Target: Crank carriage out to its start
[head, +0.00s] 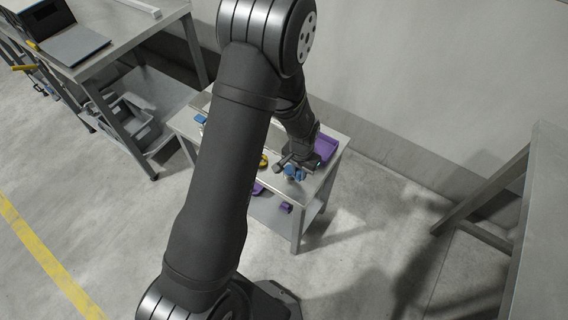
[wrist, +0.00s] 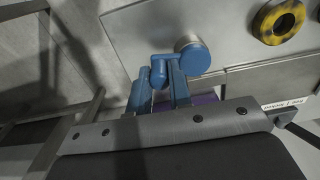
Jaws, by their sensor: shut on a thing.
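My gripper (head: 291,168) is low over the small metal table, at a blue crank handle that is small and partly hidden in the head view. In the wrist view, my gripper (wrist: 158,88) is shut on the blue crank handle (wrist: 158,70), a short upright piece between blue parts. Beside it on the right is a round blue cap (wrist: 195,60) with a metal cylinder behind it, against a grey panel. I cannot make out the carriage or its position.
A yellow and black ring (wrist: 279,20) is on the panel to the right. A purple tray (head: 326,147) lies on the small table (head: 338,165) beside my gripper. A bench with a laptop (head: 76,45) stands at the left and another table (head: 545,190) at the right.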

